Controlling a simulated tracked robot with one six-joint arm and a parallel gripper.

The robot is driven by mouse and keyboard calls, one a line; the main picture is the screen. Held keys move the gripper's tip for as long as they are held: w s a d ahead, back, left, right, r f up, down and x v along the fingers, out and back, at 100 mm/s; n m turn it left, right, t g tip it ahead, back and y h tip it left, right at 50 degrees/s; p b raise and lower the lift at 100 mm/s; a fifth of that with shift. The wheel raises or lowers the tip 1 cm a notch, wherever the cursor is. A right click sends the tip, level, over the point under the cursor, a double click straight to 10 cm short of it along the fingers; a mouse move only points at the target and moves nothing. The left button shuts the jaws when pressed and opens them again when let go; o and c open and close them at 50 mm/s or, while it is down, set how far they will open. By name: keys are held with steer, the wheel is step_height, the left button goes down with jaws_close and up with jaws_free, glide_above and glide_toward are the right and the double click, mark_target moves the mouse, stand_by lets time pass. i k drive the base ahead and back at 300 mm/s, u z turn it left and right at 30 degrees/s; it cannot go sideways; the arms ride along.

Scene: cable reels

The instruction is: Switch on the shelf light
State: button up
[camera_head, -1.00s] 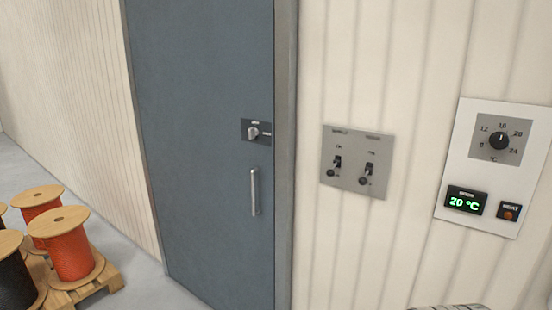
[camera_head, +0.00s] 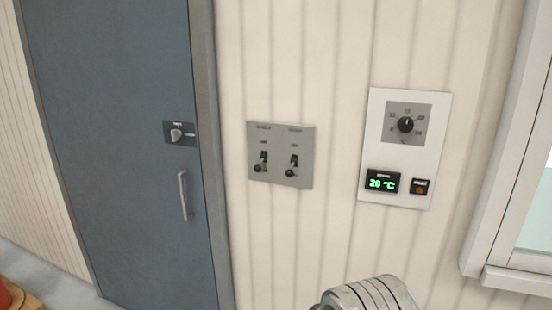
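A grey switch plate (camera_head: 281,155) is fixed to the cream panelled wall, right of the door. It carries two toggle switches side by side, the left switch (camera_head: 262,163) and the right switch (camera_head: 292,166). Both levers seem to point down. Small labels sit above each switch, too blurred to read surely, so I cannot tell which one is the shelf light's. No shelf or lamp shows. A silvery ribbed part of my arm (camera_head: 368,295) shows at the bottom edge, below and right of the plate. My gripper's fingers are not in view.
A blue-grey door (camera_head: 110,130) with a rotary latch (camera_head: 178,134) and a bar handle (camera_head: 185,195) stands left. A white thermostat panel (camera_head: 408,148) with a dial and a green 20 °C display is right of the switches. A white-framed window (camera_head: 500,200) is at far right.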

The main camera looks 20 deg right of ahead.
mark_target(258, 168)
steer(key=k, duration=0.65)
steer(key=u, duration=0.15)
steer(key=i, duration=0.6)
steer(key=u, duration=0.5)
steer(key=i, duration=1)
steer(key=u, duration=0.3)
